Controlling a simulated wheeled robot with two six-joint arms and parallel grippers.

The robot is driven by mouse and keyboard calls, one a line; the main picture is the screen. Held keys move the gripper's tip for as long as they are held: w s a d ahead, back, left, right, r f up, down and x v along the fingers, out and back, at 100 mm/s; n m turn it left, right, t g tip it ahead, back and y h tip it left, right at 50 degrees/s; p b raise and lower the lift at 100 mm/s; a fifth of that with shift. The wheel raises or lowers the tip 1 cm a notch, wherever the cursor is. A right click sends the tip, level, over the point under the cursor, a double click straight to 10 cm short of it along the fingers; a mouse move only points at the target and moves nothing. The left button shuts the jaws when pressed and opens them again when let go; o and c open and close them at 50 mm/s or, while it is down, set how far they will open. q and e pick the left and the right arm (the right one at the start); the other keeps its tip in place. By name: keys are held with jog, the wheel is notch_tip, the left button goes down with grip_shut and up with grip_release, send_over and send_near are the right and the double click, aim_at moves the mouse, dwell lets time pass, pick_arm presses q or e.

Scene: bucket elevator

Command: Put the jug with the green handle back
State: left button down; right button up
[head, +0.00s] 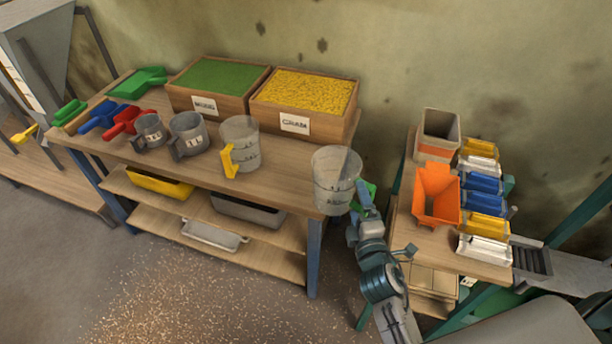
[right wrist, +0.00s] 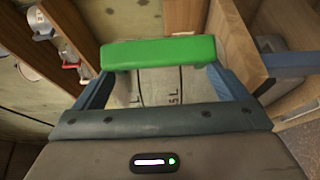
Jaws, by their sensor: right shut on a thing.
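The clear jug with the green handle (head: 335,178) is upright at the right end of the wooden table (head: 290,192). I cannot tell whether its base touches the tabletop or hangs just above it. My right gripper (head: 366,198) is at the jug's right side, shut on the green handle, which is partly hidden by the fingers. In the right wrist view the green handle (right wrist: 160,52) lies across between the fingers, with the jug's marked clear wall (right wrist: 160,88) behind it. My left gripper is not in view.
A clear jug with a yellow handle (head: 240,145) and two grey jugs (head: 188,134) stand to the left in a row. Behind are a green-filled box (head: 208,104) and a yellow-filled box (head: 285,123). An orange hopper (head: 436,195) stands on the right table, across a gap.

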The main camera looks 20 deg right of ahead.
aim_at(329, 172)
jog(key=shift+f, duration=0.25)
jog(key=w, duration=0.4)
jog(key=w+a+f, duration=0.1)
jog(key=w, duration=0.4)
jog(key=w+a, duration=0.1)
jog(key=w, duration=0.4)
jog(key=shift+w+a+f+p, duration=0.2)
jog(key=shift+f+p, duration=0.1)
jog(key=shift+f, duration=0.05)
jog(key=shift+w+a, duration=0.1)
jog(key=shift+w, duration=0.45)
pick_arm(q)
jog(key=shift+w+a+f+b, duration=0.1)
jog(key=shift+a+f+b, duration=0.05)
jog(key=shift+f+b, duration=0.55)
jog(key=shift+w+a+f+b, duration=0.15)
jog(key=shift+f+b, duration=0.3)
jog(key=shift+b, duration=0.3)
pick_arm(e)
jog(key=shift+w+f, duration=0.15)
jog(key=shift+f, duration=1.6)
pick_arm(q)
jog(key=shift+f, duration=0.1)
pick_arm(e)
jog(key=shift+f, duration=0.1)
